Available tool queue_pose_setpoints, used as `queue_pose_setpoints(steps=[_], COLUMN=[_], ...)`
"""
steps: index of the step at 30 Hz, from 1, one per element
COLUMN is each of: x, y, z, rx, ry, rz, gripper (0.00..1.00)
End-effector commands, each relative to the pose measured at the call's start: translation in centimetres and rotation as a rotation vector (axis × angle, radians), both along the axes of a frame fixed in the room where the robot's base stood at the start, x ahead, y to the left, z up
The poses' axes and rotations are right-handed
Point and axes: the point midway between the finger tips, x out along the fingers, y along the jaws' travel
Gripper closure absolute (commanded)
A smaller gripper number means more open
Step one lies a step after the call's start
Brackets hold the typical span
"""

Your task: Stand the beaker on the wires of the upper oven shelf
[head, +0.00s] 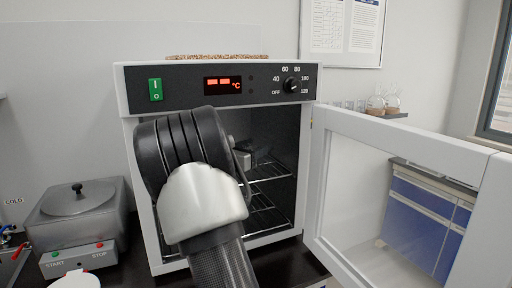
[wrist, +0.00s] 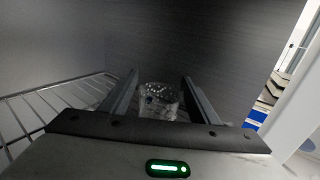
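A clear glass beaker (wrist: 158,98) is upright between the fingertips of my gripper (wrist: 160,80) in the wrist view. The fingers lie close along its left and right sides, and my gripper appears shut on it. My gripper (head: 252,155) is inside the open oven in the head view, above the upper oven shelf (head: 275,178). The beaker cannot be made out in the head view. Shelf wires (wrist: 60,100) show to the left of the fingers in the wrist view. Whether the beaker's base touches the wires is hidden.
The oven (head: 215,88) has its door (head: 408,135) swung wide open to the right. A lower wire shelf (head: 268,218) lies below the upper one. My arm covers the left of the opening. A metal bath with a lid (head: 80,205) stands on the left.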

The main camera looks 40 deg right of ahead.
Motion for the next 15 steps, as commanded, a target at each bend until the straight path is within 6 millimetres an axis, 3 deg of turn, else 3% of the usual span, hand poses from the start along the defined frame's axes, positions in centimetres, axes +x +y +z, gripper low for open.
queue_pose_setpoints(steps=[8, 15], x=[0.0, -1.1], y=[0.0, 4.1], z=[0.6, 0.4], rx=[0.0, 0.001], ry=[0.0, -0.001], rz=[0.0, 0.005], gripper=[0.45, 0.45])
